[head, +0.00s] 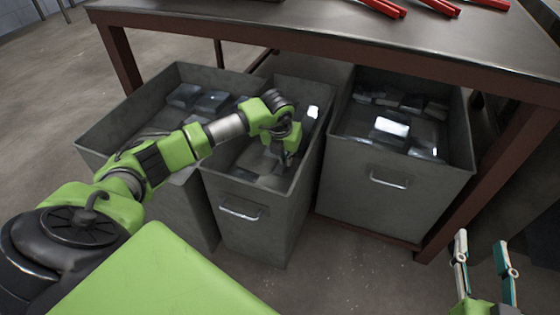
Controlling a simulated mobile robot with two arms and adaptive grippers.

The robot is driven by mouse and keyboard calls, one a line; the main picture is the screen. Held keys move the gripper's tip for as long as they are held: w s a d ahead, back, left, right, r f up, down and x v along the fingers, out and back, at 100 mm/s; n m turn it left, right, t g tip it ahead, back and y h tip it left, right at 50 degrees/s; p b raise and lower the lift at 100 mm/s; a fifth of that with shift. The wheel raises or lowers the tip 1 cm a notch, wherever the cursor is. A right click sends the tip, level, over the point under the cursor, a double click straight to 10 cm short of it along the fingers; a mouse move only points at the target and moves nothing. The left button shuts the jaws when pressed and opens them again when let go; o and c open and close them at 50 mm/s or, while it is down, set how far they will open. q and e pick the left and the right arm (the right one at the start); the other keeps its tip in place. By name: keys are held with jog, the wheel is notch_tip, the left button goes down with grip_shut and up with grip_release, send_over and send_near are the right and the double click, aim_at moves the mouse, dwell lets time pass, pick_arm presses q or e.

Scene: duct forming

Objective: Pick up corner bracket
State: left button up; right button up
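Metal pieces lie in the open grey bins under the table. They are too small and dark for me to tell which are corner brackets. My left gripper (289,157) reaches down into the narrow middle bin (250,215), above metal pieces (272,181) near its bottom. Its fingers are small and partly hidden by its own wrist, so I cannot tell whether they are open or hold anything. My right gripper (482,245) is at the lower right, open and empty, fingers pointing up, away from the bins.
The left bin (105,130) and right bin (395,175) also hold metal pieces. The table (300,30) overhangs the bins, with red-handled tools (435,6) on top. A table leg (480,190) stands right of the right bin. Floor in front is clear.

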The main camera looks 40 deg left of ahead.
pick_arm(q)
jog(key=shift+w+f, duration=0.15)
jog(key=shift+f, duration=0.45)
grip_shut()
pick_arm(e)
jog(key=shift+w+a+r+t, duration=0.15)
jog(key=shift+r+t, duration=0.45)
jog(key=shift+r, duration=0.45)
pick_arm(q)
jog(key=shift+r, duration=0.15)
